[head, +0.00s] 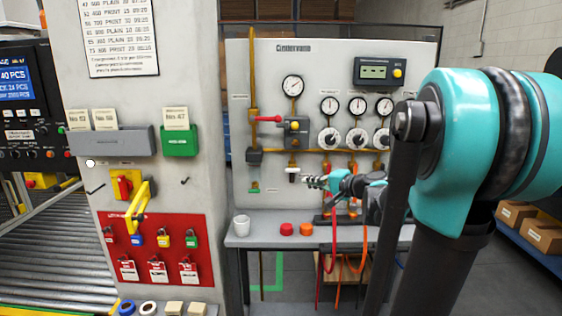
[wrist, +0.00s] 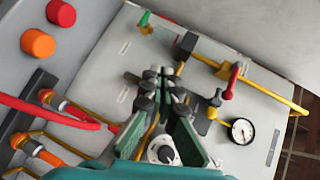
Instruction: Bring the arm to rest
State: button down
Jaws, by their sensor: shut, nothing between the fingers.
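My gripper (head: 316,181) is in front of the grey gauge panel (head: 270,80), just above the panel's shelf (head: 262,240). It points left in the head view, and nothing shows held in it. In the wrist view my gripper (wrist: 158,88) has its ribbed fingers together at the tips, with the panel behind them. Whether the fingertips touch the panel cannot be told. My teal arm fills the right side of the head view and hides part of the panel's right edge.
A white cup (head: 241,226), a red cap (head: 287,229) and an orange cap (head: 306,229) stand on the shelf. Hoses hang below my gripper. A pillar with a red lockout board (head: 180,270) stands left, beside a roller conveyor (head: 50,255). Boxes (head: 545,235) sit at right.

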jog(key=s+a+f+n+g+h, duration=0.1)
jog(key=s+f+n+g+h, duration=0.4)
jog(key=s+f, duration=1.15)
jog(key=s+d+f+n+g+h, duration=0.2)
jog(key=s+d+f+n+h, duration=0.1)
jog(key=s+d+f, duration=0.4)
jog(key=s+f+h, duration=0.1)
jog(key=s, duration=0.1)
jog(key=shift+s+d+f+h, duration=0.15)
jog(key=shift+s+d+h, duration=0.15)
jog(key=shift+s+h, duration=0.1)
jog(key=c, duration=2.3)
grip_release()
jog(key=shift+w, duration=0.1)
